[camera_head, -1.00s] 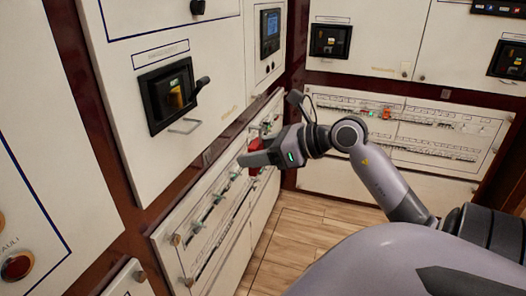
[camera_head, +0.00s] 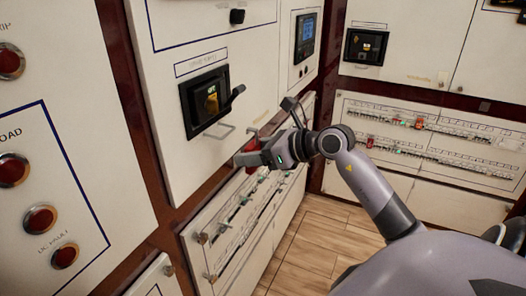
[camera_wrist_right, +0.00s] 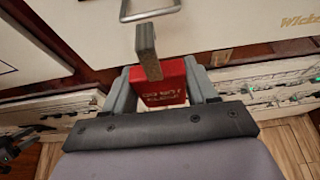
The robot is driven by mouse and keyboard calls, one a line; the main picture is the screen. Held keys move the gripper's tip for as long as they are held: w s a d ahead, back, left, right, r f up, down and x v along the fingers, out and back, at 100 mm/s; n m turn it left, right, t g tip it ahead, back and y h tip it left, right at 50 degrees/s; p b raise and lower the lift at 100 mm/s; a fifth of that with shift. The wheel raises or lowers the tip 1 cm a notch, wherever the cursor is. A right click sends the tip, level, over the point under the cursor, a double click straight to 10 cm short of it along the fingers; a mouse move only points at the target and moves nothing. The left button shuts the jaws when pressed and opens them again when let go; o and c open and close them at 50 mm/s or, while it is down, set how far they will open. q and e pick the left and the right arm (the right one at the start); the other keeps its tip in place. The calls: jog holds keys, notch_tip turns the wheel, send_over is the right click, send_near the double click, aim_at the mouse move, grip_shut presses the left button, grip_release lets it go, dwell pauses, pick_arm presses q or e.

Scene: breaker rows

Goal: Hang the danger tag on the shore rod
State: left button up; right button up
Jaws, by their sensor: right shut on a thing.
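The red danger tag (camera_head: 253,142) is held in my right gripper (camera_head: 240,160). In the right wrist view the tag (camera_wrist_right: 166,88) shows pale lettering and sits between the two fingers (camera_wrist_right: 162,82), which are shut on it. A grey strip (camera_wrist_right: 148,48) stands up from the tag in that view; whether it is part of the tag I cannot tell. The metal shore rod (camera_head: 217,133) is a bent bar below the black shore supply breaker (camera_head: 208,103). It also shows in the right wrist view (camera_wrist_right: 150,13), just beyond the strip and apart from it. My left gripper is out of view.
The lower panel (camera_head: 240,215) with a row of small switches lies below my right gripper. Round red buttons (camera_head: 40,219) are on the left panel. More breaker rows (camera_head: 430,138) are on the back wall. The wooden floor (camera_head: 320,245) is clear.

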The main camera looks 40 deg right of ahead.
jog(key=shift+w+a+r+p, duration=0.15)
jog(key=shift+w+a, duration=0.25)
jog(key=shift+w, duration=0.55)
jog(key=shift+w+a+f+p, duration=0.15)
jog(key=shift+w+a, duration=0.25)
jog(key=shift+w, duration=0.55)
jog(key=shift+w+a+r+p, duration=0.15)
jog(key=shift+w+a, duration=0.25)
jog(key=shift+w, duration=0.55)
jog(key=shift+f+b, duration=0.45)
jog(key=shift+f, duration=0.25)
jog(key=o, duration=1.1)
jog(key=shift+o, duration=0.2)
jog(key=b+v, duration=0.1)
jog(key=v, duration=0.5)
jog(key=shift+s+f, duration=0.1)
jog(key=shift+s+d+r, duration=0.2)
jog(key=shift+s+r, duration=0.1)
jog(key=shift+s, duration=0.1)
